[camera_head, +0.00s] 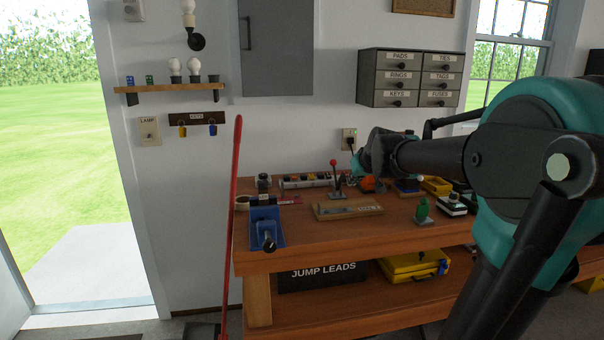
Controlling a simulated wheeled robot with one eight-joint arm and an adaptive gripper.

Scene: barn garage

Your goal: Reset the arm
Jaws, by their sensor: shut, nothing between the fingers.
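My arm reaches in from the right edge, with teal joints and dark links, and extends left over the workbench (300,233). My gripper (358,168) is at the far end of the arm, small and partly hidden by the teal wrist. It is shut and empty, above the back part of the bench near a red-handled lever (334,172). Whether it touches anything there cannot be told.
A drawer cabinet (409,78) hangs above. A red pole (232,200) stands at the bench's left end. An open doorway is at left.

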